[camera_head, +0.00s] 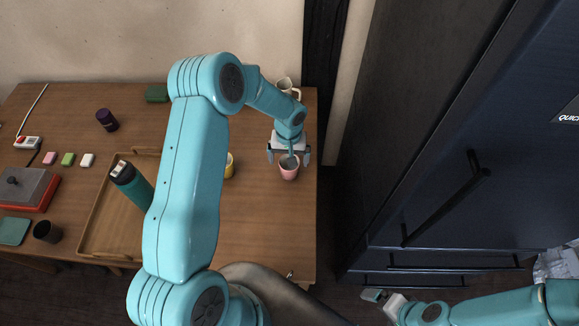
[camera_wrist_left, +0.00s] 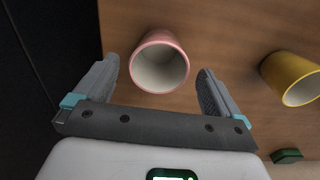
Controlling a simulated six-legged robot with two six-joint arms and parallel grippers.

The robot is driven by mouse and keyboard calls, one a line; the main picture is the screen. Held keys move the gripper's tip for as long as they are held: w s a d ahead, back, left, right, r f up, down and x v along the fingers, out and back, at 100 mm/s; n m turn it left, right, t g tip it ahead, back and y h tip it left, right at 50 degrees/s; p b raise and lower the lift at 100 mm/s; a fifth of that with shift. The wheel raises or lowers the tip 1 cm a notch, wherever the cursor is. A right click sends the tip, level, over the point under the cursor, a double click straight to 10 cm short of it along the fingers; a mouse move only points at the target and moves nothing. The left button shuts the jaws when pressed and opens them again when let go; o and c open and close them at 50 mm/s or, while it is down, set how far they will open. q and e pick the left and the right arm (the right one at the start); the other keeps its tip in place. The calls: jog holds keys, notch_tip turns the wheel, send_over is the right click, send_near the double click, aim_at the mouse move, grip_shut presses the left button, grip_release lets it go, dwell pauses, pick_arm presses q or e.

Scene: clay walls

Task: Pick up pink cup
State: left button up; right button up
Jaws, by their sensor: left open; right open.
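The pink cup (camera_head: 289,171) stands upright near the table's right edge, and it also shows in the left wrist view (camera_wrist_left: 160,62). My left gripper (camera_head: 288,156) is open above and beside the cup. In the left wrist view its two fingers (camera_wrist_left: 158,70) stand apart, with the cup lying between and slightly beyond their tips. I see no contact with the cup. My right gripper (camera_head: 380,298) is open and empty at the bottom right, off the table, in front of the dark cabinet.
A yellow cup (camera_head: 230,167) stands left of the pink cup, partly hidden by my left arm. A pale mug (camera_head: 284,86) is at the table's back right. A wooden tray (camera_head: 100,215) with a teal bottle (camera_head: 131,184) lies left. The dark cabinet (camera_head: 440,130) stands right of the table.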

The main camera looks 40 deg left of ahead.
pick_arm(q)
notch_tip(320, 180, down, 4)
jog(key=shift+d+f+p, duration=0.1)
jog(key=shift+f+p, duration=0.15)
jog(key=shift+p, duration=0.7)
jog(key=shift+s+f, duration=0.1)
jog(key=shift+f, duration=0.5)
jog(key=c, duration=1.2)
jog(key=shift+o, duration=0.2)
jog(key=shift+r, duration=0.1)
